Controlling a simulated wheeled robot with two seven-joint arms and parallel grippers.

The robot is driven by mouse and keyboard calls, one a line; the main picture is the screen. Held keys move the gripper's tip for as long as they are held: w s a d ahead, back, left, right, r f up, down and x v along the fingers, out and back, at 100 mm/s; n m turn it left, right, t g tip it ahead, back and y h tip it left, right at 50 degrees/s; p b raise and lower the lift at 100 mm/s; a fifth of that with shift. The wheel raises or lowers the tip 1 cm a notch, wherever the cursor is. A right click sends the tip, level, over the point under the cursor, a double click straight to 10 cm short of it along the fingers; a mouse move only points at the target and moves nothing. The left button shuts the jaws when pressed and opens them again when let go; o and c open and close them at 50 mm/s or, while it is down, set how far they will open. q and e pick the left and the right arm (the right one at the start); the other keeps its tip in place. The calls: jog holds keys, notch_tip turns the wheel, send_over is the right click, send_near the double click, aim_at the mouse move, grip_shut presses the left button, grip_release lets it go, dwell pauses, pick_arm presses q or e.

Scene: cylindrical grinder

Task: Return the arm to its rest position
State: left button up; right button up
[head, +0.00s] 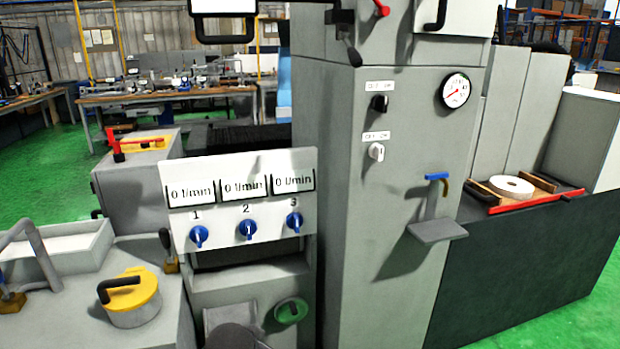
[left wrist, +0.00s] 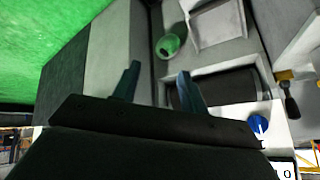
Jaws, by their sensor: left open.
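My left gripper (left wrist: 157,86) shows in the left wrist view with its two dark fingers spread apart and nothing between them. Its fingers appear in front of the grey machine (left wrist: 118,45), near a dark recessed panel (left wrist: 238,87). The green round knob (left wrist: 168,45) is beyond the fingers, and a blue knob (left wrist: 258,124) is to their right. I cannot make out either gripper in the head view. My right gripper is in neither view.
In the head view a panel with three flow displays (head: 245,188) and blue knobs fronts the machine. A tall grey cabinet (head: 350,220) carries a gauge (head: 455,90) and a small shelf (head: 437,230). A yellow-lidded pot (head: 133,300) stands at left. Green floor (head: 560,325) is clear at lower right.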

pick_arm(q)
jog(key=s+f+n+g, duration=0.1)
jog(key=s+f, duration=0.3)
jog(key=s, duration=0.6)
jog(key=s+a+f+n+g+p, duration=0.1)
jog(key=s+f, duration=0.3)
jog(key=s, duration=0.6)
jog(key=s+f+n+g+p, duration=0.1)
jog(key=s+f+g, duration=0.2)
jog(key=s, duration=0.7)
jog(key=shift+s+a+f+n+h, duration=0.2)
jog(key=shift+f+n+h, duration=0.1)
jog(key=shift+f, duration=0.5)
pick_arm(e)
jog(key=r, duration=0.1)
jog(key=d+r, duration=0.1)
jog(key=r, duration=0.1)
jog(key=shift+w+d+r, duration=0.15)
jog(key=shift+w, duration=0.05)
